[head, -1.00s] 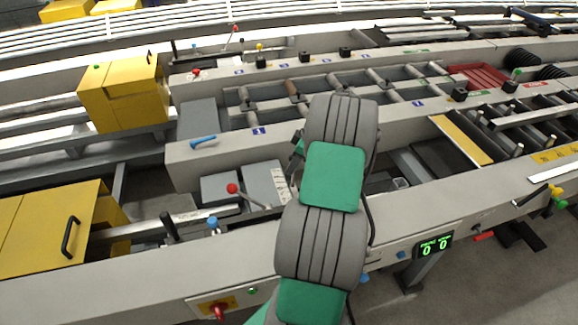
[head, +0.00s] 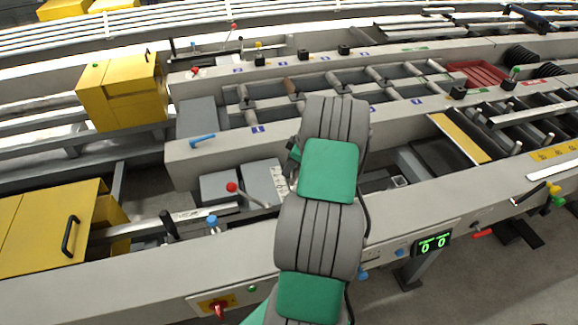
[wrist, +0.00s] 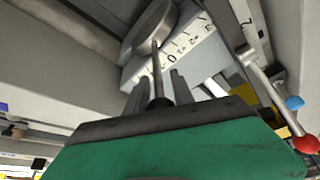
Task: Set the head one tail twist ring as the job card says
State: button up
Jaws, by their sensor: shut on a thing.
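In the wrist view, my gripper (wrist: 158,88) is shut on a thin dark lever (wrist: 156,70). The lever runs up to a round grey metal ring (wrist: 150,28). Beside the ring is a white scale (wrist: 180,45) with black marks and numerals, among them 0, 2 and 3. The lever lies near the 0 side of the scale; the exact reading is unclear. In the head view, part of the white scale (head: 279,183) shows left of my arm, which hides the ring and my fingertips. I cannot make out a job card.
A red-knobbed lever (head: 233,188) and a blue knob (head: 211,220) stand left of my arm; a red knob also shows in the wrist view (wrist: 306,145). A green-lit display (head: 432,243) reads zeros. Yellow boxes (head: 122,88) stand at left.

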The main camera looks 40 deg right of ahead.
grip_shut()
dwell(0.7)
